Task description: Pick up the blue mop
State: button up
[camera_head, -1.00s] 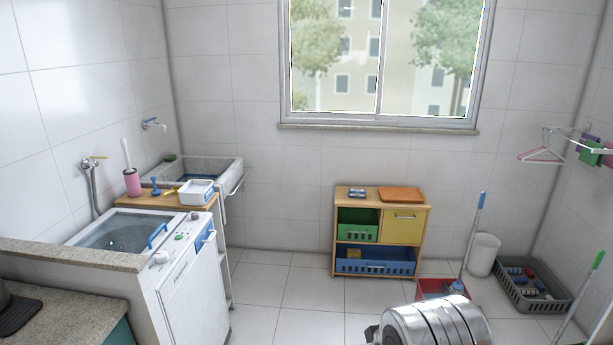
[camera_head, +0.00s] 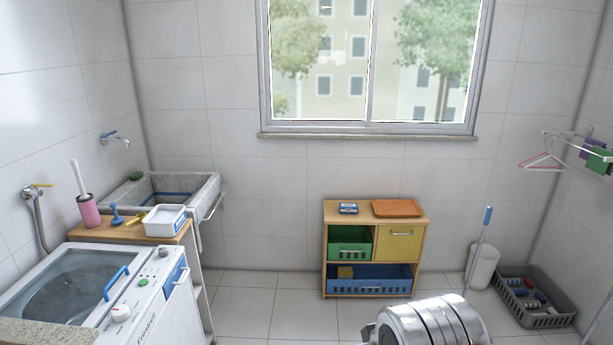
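A mop or broom pole with a blue upper end (camera_head: 488,216) stands at the right, leaning slightly, with its pale shaft running down and to the left. Its lower end is hidden behind a silver cylindrical part of my own body, so I cannot see the head. My gripper is not in view.
A wooden shelf unit (camera_head: 326,250) with green, yellow and blue bins stands against the back wall. A white bin (camera_head: 484,268) and a grey crate (camera_head: 560,318) sit right of the pole. The washing machine (camera_head: 148,310) and sink (camera_head: 207,195) fill the left. Floor between is clear.

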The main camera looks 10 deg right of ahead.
aim_at(489, 209)
jog(key=z, duration=0.2)
jog(key=i, duration=1.4)
jog(key=z, duration=0.3)
jog(key=i, duration=0.7)
jog(key=z, duration=0.4)
jog(key=i, duration=1.4)
jog(key=z, duration=0.3)
